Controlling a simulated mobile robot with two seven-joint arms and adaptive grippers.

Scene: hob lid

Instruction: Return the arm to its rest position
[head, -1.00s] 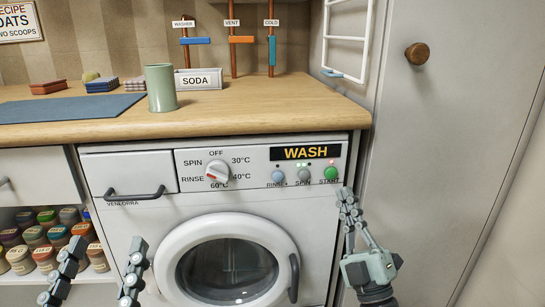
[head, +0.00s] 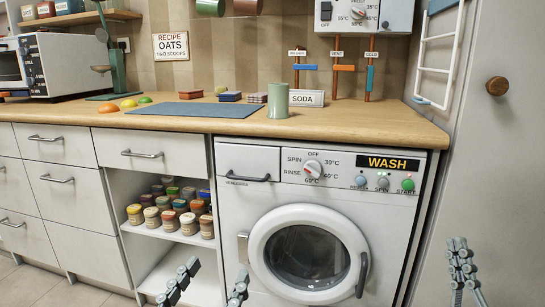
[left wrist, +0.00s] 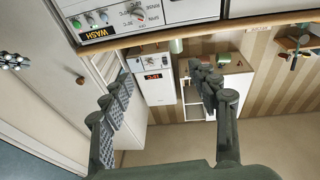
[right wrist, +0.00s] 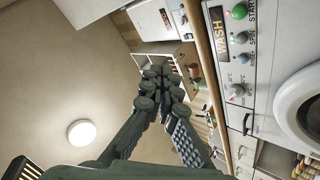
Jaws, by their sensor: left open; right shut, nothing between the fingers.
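My right gripper (head: 462,265) is shut and empty, at the right of the head view. It hangs in front of the tall pale door, right of the washing machine (head: 232,206) and apart from its panel. In the right wrist view its fingers (right wrist: 162,85) meet. My left gripper (head: 208,286) is open and empty at the bottom of the head view, in front of the shelf and the machine's left side. Its fingers stand well apart in the left wrist view (left wrist: 160,90). The green start button (head: 408,185) is uncovered. The dial (head: 312,168) also shows.
The wooden counter (head: 400,128) runs above the machine, with a green cup (head: 277,101), a SODA sign (head: 306,98) and a blue mat (head: 195,110). An open shelf (head: 165,236) holds several jars. A white rack (head: 437,55) hangs at the right. The machine's round door (head: 262,256) is closed.

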